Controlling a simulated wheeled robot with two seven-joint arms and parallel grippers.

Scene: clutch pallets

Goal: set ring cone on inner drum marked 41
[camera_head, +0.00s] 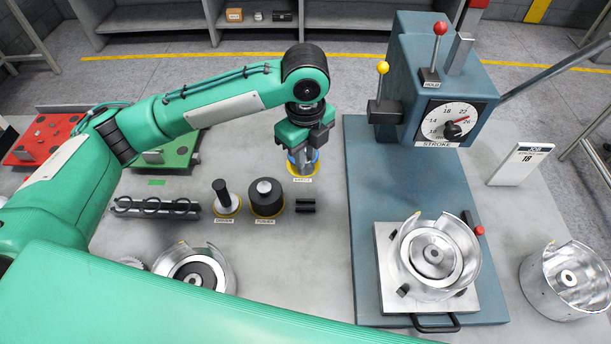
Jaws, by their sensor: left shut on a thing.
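My left gripper (304,148) points down at the back middle of the bench and is shut on a silver piece with a blue band, apparently the ring cone (301,167). The piece is at its labelled yellow-rimmed spot; I cannot tell if it still touches the bench. The gripper hides its top. A silver drum with a nested inner part (436,252) sits on the press plate. Another drum (194,266) is at the front left, partly hidden by my arm, and a third (567,279) is at the right. No 41 is legible. My right gripper is not in view.
The blue press (432,85) with its STROKE dial stands right of the gripper. A black-handled tool (226,199) and a dark cylinder (266,197) stand left of the piece. A black rack (154,207), green pallet (166,154) and red pallet (44,139) are farther left.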

